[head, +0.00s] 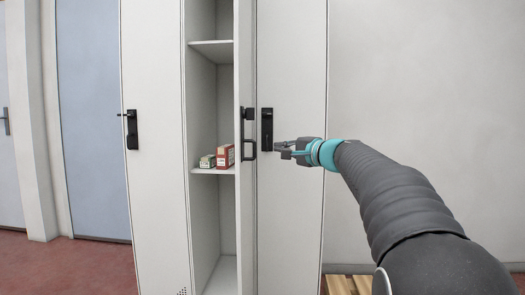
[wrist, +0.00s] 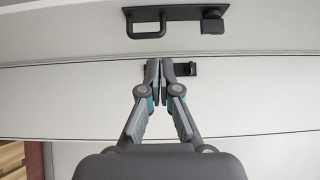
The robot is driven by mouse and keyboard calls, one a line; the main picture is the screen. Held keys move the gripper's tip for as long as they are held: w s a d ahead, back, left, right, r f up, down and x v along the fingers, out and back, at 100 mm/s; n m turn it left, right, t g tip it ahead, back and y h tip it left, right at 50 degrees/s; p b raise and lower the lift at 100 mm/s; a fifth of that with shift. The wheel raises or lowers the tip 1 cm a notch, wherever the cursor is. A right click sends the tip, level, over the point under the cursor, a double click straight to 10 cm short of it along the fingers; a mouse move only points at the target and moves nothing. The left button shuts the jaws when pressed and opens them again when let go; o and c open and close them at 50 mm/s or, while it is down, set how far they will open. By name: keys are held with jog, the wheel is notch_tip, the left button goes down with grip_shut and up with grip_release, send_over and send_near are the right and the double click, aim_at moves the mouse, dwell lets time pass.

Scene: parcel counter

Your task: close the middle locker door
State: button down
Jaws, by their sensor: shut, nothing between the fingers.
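The middle locker door (head: 246,200) stands wide open in the head view, seen nearly edge-on at the right side of its compartment. It carries a black handle (head: 250,150) with a loop and a knob. In the wrist view this handle (wrist: 148,30) lies along the top on the pale door face. My gripper (head: 282,150) is to the right of the open door, apart from it, in front of the closed right locker. In the wrist view my gripper's fingertips (wrist: 166,66) are together and empty, partly covering the right locker's black latch (wrist: 190,69).
The right locker door (head: 295,60) and left locker door (head: 152,200) are shut. Two small boxes, one red (head: 224,156) and one green and white (head: 207,161), sit on the middle locker's shelf (head: 212,171). A wooden pallet (head: 345,285) lies at the lower right.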

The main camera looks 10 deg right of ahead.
aim_at(242, 144)
jog(key=x, duration=0.3)
jog(key=a+p+x, duration=0.1)
jog(key=x, duration=0.3)
jog(key=s+a+p+x, duration=0.1)
jog(key=x, duration=0.3)
jog(key=shift+w+a, duration=0.15)
jog(key=shift+a, duration=0.1)
jog(key=shift+w+a, duration=0.15)
jog(key=shift+a, duration=0.25)
